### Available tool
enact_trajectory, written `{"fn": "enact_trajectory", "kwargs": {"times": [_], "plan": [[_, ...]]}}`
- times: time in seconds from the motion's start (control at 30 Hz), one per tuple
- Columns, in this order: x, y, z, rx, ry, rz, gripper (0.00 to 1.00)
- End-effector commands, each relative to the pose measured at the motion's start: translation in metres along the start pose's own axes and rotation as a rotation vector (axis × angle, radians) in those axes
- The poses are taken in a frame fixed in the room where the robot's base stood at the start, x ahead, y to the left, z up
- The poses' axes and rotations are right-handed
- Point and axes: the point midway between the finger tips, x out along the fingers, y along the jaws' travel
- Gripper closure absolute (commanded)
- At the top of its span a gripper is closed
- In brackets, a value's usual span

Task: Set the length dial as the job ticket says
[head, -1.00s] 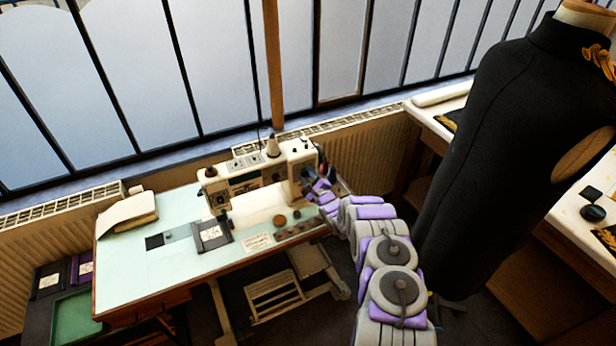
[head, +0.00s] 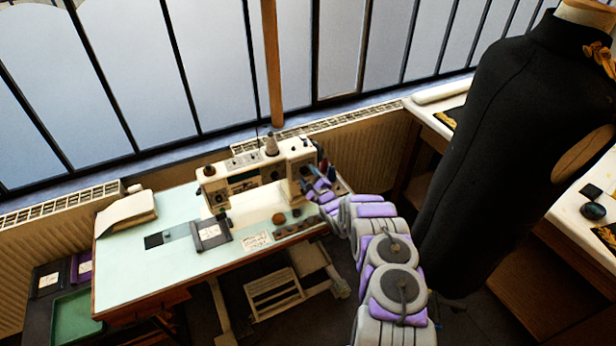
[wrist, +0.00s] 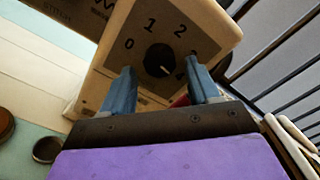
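A small white mark on the knob points to the lower right. My gripper (wrist: 160,68) has its two blue fingers apart, one on each side of the knob in the picture; contact cannot be told. A small white printed card (head: 257,241) lies on the table; its text is too small to read.
The sewing machine stands on a pale green table (head: 130,262). A dark pad with a white label (head: 211,232) and several round brown items lie near its front. A black dress form (head: 490,160) stands close to the right of my arm. Windows and a radiator are behind.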

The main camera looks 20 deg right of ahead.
Motion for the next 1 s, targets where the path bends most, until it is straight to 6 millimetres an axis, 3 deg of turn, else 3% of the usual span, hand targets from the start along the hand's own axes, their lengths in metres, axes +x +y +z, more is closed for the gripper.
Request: {"fn": "enact_trajectory", "kwargs": {"times": [0.27,0.47,1.0], "plan": [[-0.001,-0.001,0.003,-0.003,-0.003,-0.001,0.4],[-0.016,-0.002,0.002,-0.003,-0.003,-0.002,0.4],[-0.096,-0.002,-0.001,0.0,0.0,-0.001,0.4]]}}
